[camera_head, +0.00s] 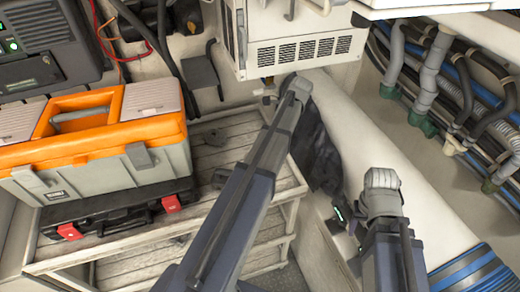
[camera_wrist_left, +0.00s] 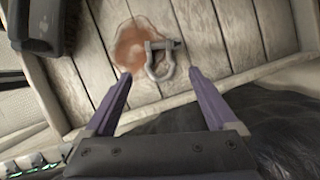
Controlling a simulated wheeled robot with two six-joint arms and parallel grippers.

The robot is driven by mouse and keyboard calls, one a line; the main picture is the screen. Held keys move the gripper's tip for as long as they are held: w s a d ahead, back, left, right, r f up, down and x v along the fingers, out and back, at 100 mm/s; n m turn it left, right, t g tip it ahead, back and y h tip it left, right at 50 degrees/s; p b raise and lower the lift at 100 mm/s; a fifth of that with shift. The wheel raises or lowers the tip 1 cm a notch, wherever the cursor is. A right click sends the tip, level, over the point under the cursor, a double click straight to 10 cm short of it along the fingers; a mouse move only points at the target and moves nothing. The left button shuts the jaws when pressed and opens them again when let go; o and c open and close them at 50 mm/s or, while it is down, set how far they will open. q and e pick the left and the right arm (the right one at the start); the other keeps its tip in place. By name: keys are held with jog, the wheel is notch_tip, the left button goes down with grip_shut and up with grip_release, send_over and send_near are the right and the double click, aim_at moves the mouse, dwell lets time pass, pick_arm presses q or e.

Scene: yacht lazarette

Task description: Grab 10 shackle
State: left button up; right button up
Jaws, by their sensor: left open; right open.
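A grey metal shackle (camera_wrist_left: 150,62) lies on wooden slats in the left wrist view, partly over a rusty brown stain. My left gripper (camera_wrist_left: 160,74) is open, its two purple fingers apart with the shackle showing between and just beyond their tips. No contact with it can be made out. In the head view my left arm crosses the crate, and the shackle and left fingers cannot be seen there.
The slatted wooden crate (camera_head: 225,150) carries an orange and grey toolbox (camera_head: 90,160) on a black case (camera_head: 120,215) at the left. Dark cloth (camera_head: 318,150) hangs beside the crate. A white vented unit (camera_head: 300,48) overhangs the back. Hoses (camera_head: 430,75) line the right wall.

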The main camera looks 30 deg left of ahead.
pick_arm(q)
jog(key=shift+s+a, duration=0.7)
jog(key=shift+a, duration=0.3)
jog(key=b+x, duration=0.4)
jog(key=x, duration=0.1)
jog(key=shift+s+a+f+b, duration=0.1)
jog(key=shift+a+b, duration=0.15)
jog(key=shift+b, duration=0.15)
grip_shut()
